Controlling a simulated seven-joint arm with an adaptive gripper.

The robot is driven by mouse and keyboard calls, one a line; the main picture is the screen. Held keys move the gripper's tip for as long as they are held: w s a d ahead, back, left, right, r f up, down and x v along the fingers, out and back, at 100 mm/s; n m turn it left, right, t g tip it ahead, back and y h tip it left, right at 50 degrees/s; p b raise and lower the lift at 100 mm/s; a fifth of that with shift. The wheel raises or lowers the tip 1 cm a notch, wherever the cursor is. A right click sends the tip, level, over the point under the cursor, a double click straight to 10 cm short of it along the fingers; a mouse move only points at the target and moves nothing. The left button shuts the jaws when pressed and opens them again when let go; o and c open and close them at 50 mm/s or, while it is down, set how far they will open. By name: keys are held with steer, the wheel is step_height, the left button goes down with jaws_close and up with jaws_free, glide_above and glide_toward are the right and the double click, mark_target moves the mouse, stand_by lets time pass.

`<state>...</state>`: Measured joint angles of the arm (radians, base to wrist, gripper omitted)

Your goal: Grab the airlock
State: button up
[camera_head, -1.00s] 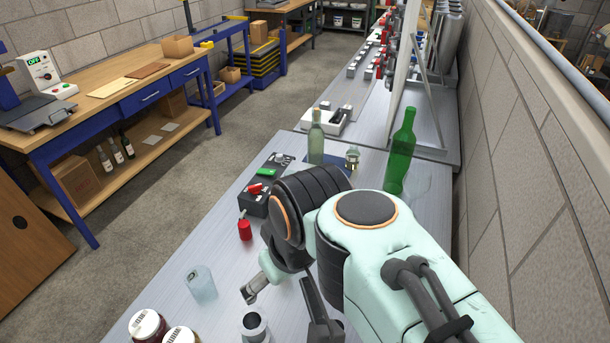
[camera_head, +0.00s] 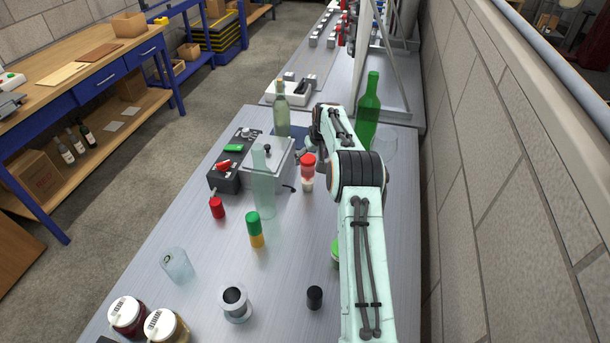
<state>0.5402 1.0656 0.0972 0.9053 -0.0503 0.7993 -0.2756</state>
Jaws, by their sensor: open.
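I cannot pick out the airlock for certain. A small brass-and-clear item stood at the back of the bench earlier; that spot is now behind my arm. My gripper (camera_head: 303,151) is at the back of the bench, mostly hidden by my arm, and nothing shows held in it. It is just behind a small red-capped container (camera_head: 307,168). A pale green bottle (camera_head: 282,112) stands behind it to the left, and a tall green bottle (camera_head: 368,108) to the right.
A clear bottle (camera_head: 263,185) stands by a grey box with a metal top (camera_head: 268,152). Nearer are a green-and-yellow container (camera_head: 255,231), a red cap (camera_head: 217,208), a tilted glass (camera_head: 177,265), a metal spool (camera_head: 235,303), a black cap (camera_head: 315,297) and two jars (camera_head: 128,317). A block wall (camera_head: 490,180) bounds the right.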

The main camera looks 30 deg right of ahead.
mark_target(308, 174)
steer(key=x, duration=0.6)
steer(key=shift+f, duration=0.1)
steer(key=c, duration=1.3)
